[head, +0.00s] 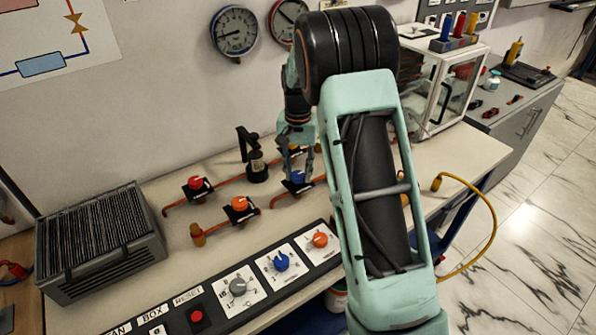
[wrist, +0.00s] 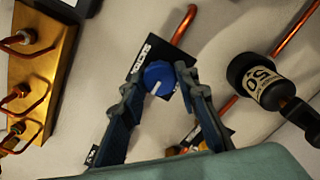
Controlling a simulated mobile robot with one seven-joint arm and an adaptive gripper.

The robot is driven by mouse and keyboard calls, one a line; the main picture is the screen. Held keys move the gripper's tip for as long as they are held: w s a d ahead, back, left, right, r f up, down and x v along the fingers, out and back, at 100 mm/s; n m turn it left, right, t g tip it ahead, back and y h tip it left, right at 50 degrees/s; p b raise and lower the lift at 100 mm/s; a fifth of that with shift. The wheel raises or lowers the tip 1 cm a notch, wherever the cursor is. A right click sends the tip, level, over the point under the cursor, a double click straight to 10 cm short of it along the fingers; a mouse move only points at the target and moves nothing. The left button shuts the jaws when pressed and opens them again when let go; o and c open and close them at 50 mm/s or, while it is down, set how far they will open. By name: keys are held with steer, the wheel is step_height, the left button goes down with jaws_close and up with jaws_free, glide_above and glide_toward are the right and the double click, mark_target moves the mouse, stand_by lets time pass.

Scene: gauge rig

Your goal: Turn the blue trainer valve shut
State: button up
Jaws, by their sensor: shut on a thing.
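The blue trainer valve is a round blue knob (head: 298,177) on a dark labelled plate, on a copper pipe on the bench. In the wrist view the blue knob (wrist: 159,77) shows a short white line on its face. My gripper (head: 296,156) comes down on it from above. In the wrist view the two fingers of my gripper (wrist: 160,88) are closed on opposite sides of the knob. The knob's lower edge is partly hidden by the fingers, and in the head view they cover much of it.
A red valve (head: 195,183) and an orange valve (head: 239,204) stand to the left. A black-handled fixture (head: 257,165) stands close beside my gripper. A control panel with a blue dial (head: 281,262) runs along the front. A finned box (head: 100,240) sits at left.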

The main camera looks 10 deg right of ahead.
mark_target(298, 174)
stand_by(0.5)
steer(key=o, duration=1.1)
steer(key=shift+o, duration=0.2)
steer(key=shift+r, duration=0.1)
step_height(298, 174, up, 12)
